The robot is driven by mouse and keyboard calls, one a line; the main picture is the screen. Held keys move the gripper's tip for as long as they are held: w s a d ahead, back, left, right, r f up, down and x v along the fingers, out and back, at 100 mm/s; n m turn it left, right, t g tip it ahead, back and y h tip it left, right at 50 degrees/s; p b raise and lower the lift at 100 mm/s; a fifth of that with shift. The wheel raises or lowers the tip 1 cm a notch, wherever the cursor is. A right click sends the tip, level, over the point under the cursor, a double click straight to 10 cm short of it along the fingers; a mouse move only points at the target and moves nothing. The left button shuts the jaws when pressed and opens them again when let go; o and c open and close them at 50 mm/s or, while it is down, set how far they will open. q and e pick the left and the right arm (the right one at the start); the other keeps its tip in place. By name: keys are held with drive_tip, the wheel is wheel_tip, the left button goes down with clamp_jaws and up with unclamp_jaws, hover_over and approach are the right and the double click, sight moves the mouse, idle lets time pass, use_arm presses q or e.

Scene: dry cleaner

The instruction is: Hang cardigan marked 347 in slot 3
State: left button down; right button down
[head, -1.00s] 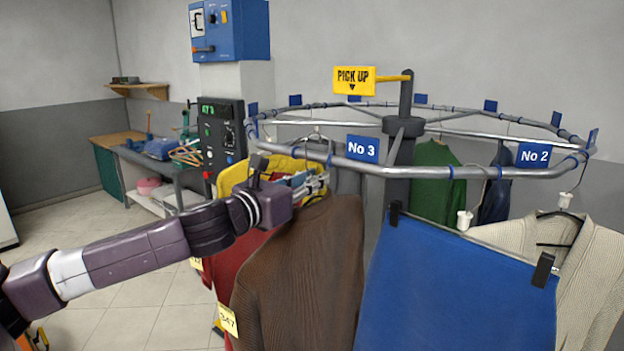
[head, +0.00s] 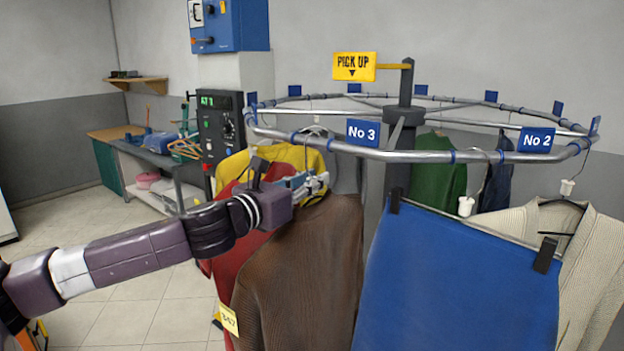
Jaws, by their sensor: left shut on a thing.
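The brown cardigan (head: 305,265) hangs in front of the carousel, with a yellow tag (head: 229,319) reading 347 at its lower left edge. My left gripper (head: 318,183) is shut at the cardigan's collar, on its hanger; the fingers hide most of the grip. The blue "No 3" sign (head: 363,132) is on the near rail (head: 400,156), above and right of the gripper. I cannot tell whether the cardigan's hanger hook sits on the rail. My right gripper is not in view.
A blue skirt (head: 455,285) and a beige cardigan (head: 590,275) hang to the right, near the "No 2" sign (head: 537,139). Red (head: 225,240) and yellow (head: 295,157) garments are behind my arm. A control post (head: 222,135) stands at left. The floor at left is open.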

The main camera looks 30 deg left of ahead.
use_arm(q)
drive_tip(key=shift+f, duration=0.1)
idle(0.7)
drive_tip(key=c, duration=1.7)
unclamp_jaws()
drive_tip(key=shift+f, duration=0.1)
drive_tip(key=shift+s, duration=0.1)
drive_tip(key=shift+s+a, duration=0.2)
drive_tip(key=shift+s, duration=2.35)
drive_tip(key=shift+s+a, duration=0.15)
drive_tip(key=shift+s, duration=1.55)
drive_tip(key=shift+s+a, duration=0.1)
drive_tip(key=shift+s, duration=1.6)
